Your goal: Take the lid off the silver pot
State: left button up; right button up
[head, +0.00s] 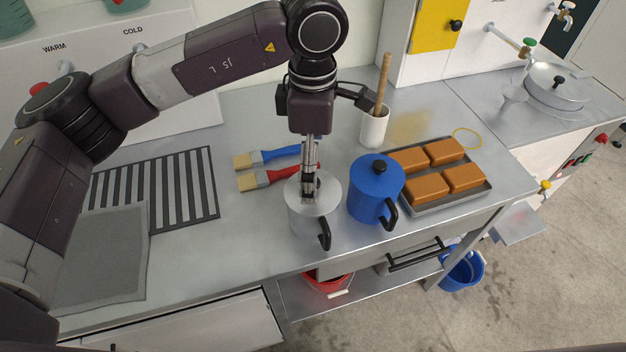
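The silver pot (303,228) stands upright on the steel counter, with its black handle toward the front right. Its round lid (329,195) sits on top. My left gripper (311,188) points straight down over the middle of the lid, with its fingertips at the knob. The fingers and knob overlap in the picture, so the knob is mostly hidden and I cannot tell whether the fingers are closed on it. My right gripper is not in view.
A blue pot (374,180) stands close on the right. Two brushes (270,157) lie behind the silver pot. A tray (448,204) of brown loaves is further right, and a white cup (373,128) with a wooden stick stands behind. A slotted grate (180,185) is at left.

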pick_arm(q)
jog(key=shift+s+f+p, duration=0.25)
jog(key=shift+f+p, duration=0.55)
jog(key=shift+f, duration=0.1)
jog(key=f, duration=0.2)
jog(key=shift+w+f+p, duration=0.25)
jog(key=shift+f+p, duration=0.1)
jog(key=shift+f, duration=0.3)
jog(key=c, duration=1.6)
grip_shut()
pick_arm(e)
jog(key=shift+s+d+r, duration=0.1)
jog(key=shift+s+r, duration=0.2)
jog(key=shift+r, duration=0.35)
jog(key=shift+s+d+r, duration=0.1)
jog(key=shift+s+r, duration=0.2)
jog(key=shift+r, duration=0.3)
